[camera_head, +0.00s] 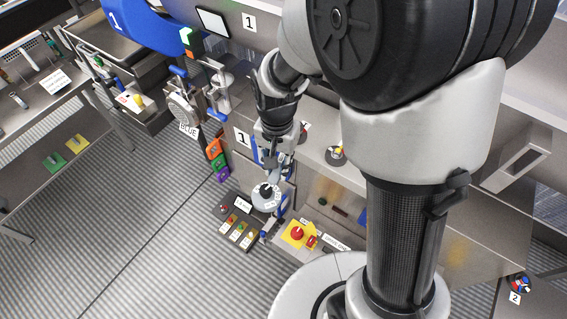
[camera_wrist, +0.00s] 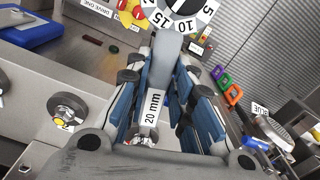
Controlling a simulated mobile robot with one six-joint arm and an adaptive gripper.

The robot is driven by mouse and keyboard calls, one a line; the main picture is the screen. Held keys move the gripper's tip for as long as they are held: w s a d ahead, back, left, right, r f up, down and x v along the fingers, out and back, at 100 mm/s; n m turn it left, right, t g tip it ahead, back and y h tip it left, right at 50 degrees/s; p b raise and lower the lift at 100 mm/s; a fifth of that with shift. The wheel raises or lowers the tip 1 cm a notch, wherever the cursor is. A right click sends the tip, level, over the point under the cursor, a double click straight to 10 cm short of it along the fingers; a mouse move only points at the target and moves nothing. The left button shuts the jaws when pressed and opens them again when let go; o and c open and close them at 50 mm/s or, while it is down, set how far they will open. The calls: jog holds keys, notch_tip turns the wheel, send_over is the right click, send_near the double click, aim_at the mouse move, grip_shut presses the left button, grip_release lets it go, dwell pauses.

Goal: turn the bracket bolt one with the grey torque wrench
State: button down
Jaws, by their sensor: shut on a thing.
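My gripper (camera_head: 272,158) hangs pointing down in front of the steel cabinet. In the wrist view its blue-padded fingers (camera_wrist: 168,72) are shut on the grey torque wrench (camera_wrist: 171,48). A "20 mm" label shows on the wrench between the fingers. A round white-and-black dial (camera_wrist: 182,17) marked 5, 10 and 15 sits beyond the fingertips at the wrench's far end. The dial also shows in the head view (camera_head: 265,198), below the gripper. I cannot make out bracket bolt one, nor whether the wrench touches any bolt.
A control panel with coloured buttons (camera_head: 238,229) and a yellow box with a red stop button (camera_head: 297,234) lie close below the dial. A round fixture (camera_head: 335,156) stands on the steel ledge. Orange, green and purple pieces (camera_head: 216,150) hang to the left. The striped floor at left is clear.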

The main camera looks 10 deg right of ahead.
jog(key=shift+d+r, duration=0.1)
jog(key=shift+r, duration=0.1)
jog(key=shift+r+p, duration=2.5)
jog(key=shift+r, duration=0.4)
jog(key=shift+w+f+n, duration=0.1)
jog(key=shift+f+n, duration=0.05)
jog(key=shift+n, duration=0.15)
jog(key=w+d+f+n+b, duration=0.2)
jog(key=w+d+n+b, duration=0.3)
jog(key=b, duration=0.5)
jog(key=shift+w+d+f+n, duration=0.25)
jog(key=shift+d+f+n, duration=0.1)
jog(key=shift+d, duration=0.8)
jog(key=shift+r, duration=0.1)
